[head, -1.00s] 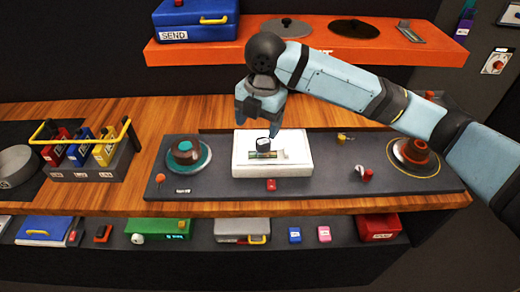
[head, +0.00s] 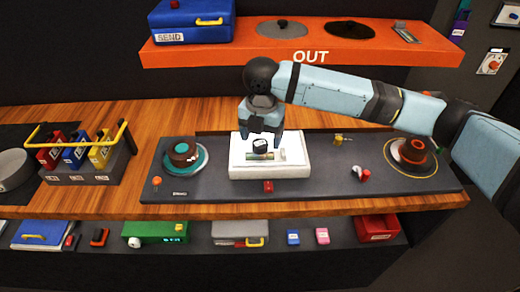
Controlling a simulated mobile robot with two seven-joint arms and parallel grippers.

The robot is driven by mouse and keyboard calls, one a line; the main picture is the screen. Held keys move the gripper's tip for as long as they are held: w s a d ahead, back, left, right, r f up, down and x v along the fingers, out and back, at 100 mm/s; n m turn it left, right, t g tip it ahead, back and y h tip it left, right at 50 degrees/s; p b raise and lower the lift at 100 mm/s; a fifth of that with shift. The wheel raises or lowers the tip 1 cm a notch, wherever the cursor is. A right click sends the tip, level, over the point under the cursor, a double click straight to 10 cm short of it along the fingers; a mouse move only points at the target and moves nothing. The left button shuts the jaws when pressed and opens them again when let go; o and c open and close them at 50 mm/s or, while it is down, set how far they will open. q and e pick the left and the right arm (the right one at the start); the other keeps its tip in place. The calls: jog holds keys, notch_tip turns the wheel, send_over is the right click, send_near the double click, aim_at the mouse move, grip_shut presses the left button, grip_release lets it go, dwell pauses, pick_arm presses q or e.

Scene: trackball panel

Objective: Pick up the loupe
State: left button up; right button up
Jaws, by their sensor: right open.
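The loupe looks to be the small dark cylinder (head: 260,143) standing on the white box (head: 298,170) in the middle of the dark panel. My right gripper (head: 261,136) points down just above and around its top, fingers apart and one on either side. I cannot tell whether they touch it. A slot with a greenish strip (head: 262,156) lies in the box top just in front of the loupe. My left gripper is not in view.
A teal-ringed brown knob (head: 183,153) is left of the box, and a red-brown knob (head: 412,152) right of it. A small red part (head: 268,186) sits in front. The orange OUT shelf (head: 280,57) runs behind my arm.

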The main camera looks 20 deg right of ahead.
aim_at(260, 143)
jog(key=f, duration=0.4)
jog(key=shift+a+f, duration=0.2)
jog(key=shift+f, duration=0.15)
jog(key=c, duration=1.1)
jog(key=shift+r, duration=0.1)
